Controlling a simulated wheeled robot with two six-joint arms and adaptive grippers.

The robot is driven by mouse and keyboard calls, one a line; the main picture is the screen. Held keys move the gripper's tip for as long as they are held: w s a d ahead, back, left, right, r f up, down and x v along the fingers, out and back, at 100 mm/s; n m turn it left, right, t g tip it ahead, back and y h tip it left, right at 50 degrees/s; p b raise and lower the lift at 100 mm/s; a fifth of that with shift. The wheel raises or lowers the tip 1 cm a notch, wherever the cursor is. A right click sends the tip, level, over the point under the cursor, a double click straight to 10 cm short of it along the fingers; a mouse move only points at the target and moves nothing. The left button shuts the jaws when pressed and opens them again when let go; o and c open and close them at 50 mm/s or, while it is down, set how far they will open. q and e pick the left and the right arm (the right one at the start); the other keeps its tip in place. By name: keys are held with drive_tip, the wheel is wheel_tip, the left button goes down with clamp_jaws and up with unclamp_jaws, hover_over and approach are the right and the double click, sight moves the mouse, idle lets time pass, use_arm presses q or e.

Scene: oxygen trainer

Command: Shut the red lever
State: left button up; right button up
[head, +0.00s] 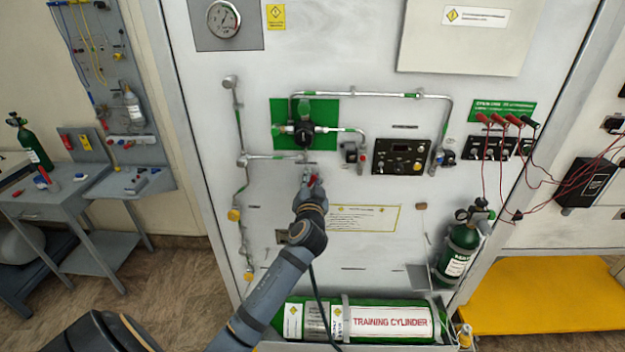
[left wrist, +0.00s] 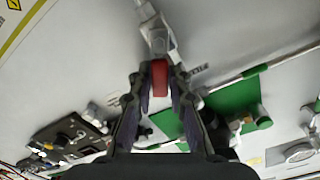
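The red lever (head: 313,181) is on a small metal valve on the white panel, below the green plate (head: 330,110). In the left wrist view the red lever (left wrist: 160,80) stands between my two fingertips, below the grey valve body (left wrist: 156,40). My left gripper (head: 310,183) reaches up to the panel from below. In the left wrist view its fingers (left wrist: 159,90) close in on both sides of the lever and appear to touch it. In the head view the gripper partly hides the lever. My right gripper is in neither view.
Metal pipes (head: 372,94) and a black regulator (head: 304,132) are above the lever. A black control box (head: 402,157) is to the right. The green training cylinder (head: 365,321) lies below. The panel left and right of my forearm is mostly clear.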

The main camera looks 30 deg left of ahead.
use_arm(q)
clamp_jaws()
drive_tip(key=shift+m, duration=0.3)
drive_tip(key=shift+d+f, duration=0.1)
drive_tip(key=shift+w+d+f+m+p, duration=0.3)
drive_tip(key=shift+f+m, duration=0.3)
drive_tip(key=shift+m, duration=1.35)
drive_tip(key=shift+w+d+f+m+p, duration=0.1)
drive_tip(key=shift+d+f+m+p, duration=0.3)
drive_tip(key=shift+m, duration=1.6)
drive_tip(key=shift+w+d+f+m+p, duration=0.15)
drive_tip(key=shift+f+m+p, duration=0.45)
drive_tip(key=shift+m, duration=1.35)
drive_tip(key=shift+f, duration=0.25)
